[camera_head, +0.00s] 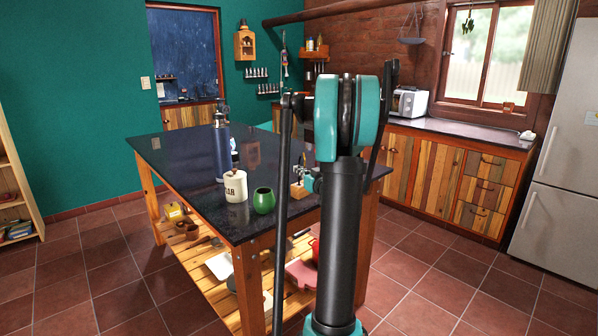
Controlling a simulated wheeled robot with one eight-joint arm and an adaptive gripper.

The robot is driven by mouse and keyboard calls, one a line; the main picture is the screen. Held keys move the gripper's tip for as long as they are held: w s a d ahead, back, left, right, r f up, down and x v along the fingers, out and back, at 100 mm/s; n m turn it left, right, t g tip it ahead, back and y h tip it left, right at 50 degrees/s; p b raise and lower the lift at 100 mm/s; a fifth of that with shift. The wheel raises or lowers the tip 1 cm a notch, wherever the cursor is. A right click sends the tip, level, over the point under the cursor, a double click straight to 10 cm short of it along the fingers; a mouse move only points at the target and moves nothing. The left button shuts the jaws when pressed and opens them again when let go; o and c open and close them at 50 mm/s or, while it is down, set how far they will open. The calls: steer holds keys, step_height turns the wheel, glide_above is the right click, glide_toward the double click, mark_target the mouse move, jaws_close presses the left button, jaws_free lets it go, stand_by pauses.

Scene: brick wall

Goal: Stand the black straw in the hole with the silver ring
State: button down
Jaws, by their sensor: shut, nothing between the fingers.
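A small wooden block (299,191) stands on the dark tabletop (190,168), just left of my upright arm. Small thin upright parts show above it, too small to tell apart. My gripper (304,178) shows only in part, beside and just above the block, mostly hidden behind my own arm. It is shut and empty. I cannot make out the black straw, the silver ring or any hole at this size. Whether my gripper touches the block cannot be told.
A green cup (263,201), a white lidded jar (235,187) and a dark tall flask (222,152) stand on the table left of the block. A lower slatted shelf (205,260) holds several items. Tiled floor (440,285) is clear to the right, before wooden cabinets (440,180).

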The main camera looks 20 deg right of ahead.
steer(key=c, duration=2.3)
jaws_free()
steer(key=o, duration=0.7)
steer(key=shift+c, duration=0.2)
steer(key=s+d, duration=0.1)
steer(key=s, duration=1.1)
steer(key=shift+d, duration=0.3)
